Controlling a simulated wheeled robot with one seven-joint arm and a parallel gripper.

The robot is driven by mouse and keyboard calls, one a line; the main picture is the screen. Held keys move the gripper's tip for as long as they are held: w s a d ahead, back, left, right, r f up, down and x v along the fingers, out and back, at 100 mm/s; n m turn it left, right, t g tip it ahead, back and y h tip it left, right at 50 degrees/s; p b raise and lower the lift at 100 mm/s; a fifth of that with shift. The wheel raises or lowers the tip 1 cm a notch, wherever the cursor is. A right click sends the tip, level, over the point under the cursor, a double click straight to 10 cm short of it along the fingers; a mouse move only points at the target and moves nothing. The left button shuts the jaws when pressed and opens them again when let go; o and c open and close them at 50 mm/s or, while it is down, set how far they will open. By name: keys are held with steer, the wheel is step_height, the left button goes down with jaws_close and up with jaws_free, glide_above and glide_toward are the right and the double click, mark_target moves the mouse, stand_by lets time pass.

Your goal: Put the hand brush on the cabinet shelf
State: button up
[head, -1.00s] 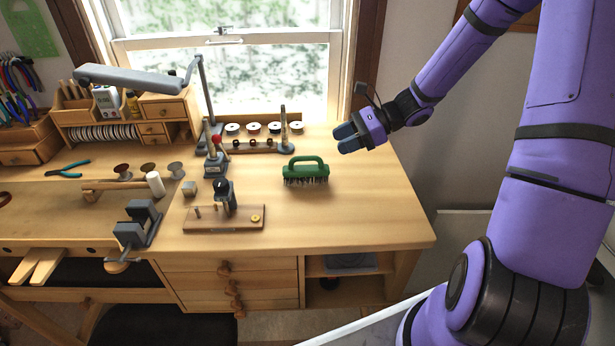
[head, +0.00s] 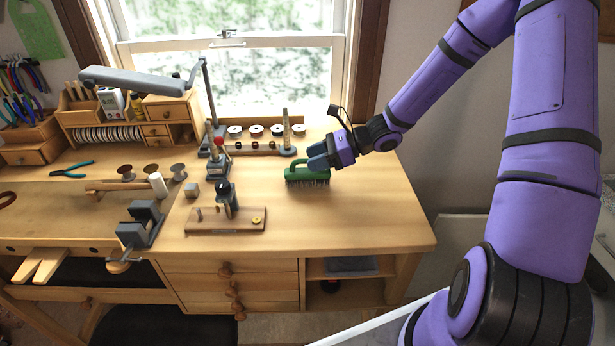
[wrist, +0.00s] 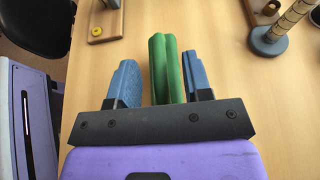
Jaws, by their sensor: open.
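The green hand brush (head: 306,175) stands on the bench top with its bristles down and its handle up. My gripper (head: 315,157) is at the brush's handle, coming from the right. In the wrist view the green handle (wrist: 166,68) lies between the two blue fingers of my gripper (wrist: 162,80), with a gap on each side, wider on the left. The jaws are open. The fingers hide part of the handle in the head view. The cabinet (head: 302,285) under the bench top has an open shelf (head: 345,278) at its right, with a grey item (head: 350,265) in the upper compartment.
A ring-mandrel stand (head: 287,140) and a row of spools (head: 255,131) stand behind the brush. A wooden board with a small press (head: 226,215) is at front left. The bench top (head: 370,215) to the front right is clear. Drawers (head: 225,285) adjoin the shelf.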

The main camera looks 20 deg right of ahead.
steer(key=shift+x, duration=1.2)
jaws_close()
steer(key=shift+r, duration=0.1)
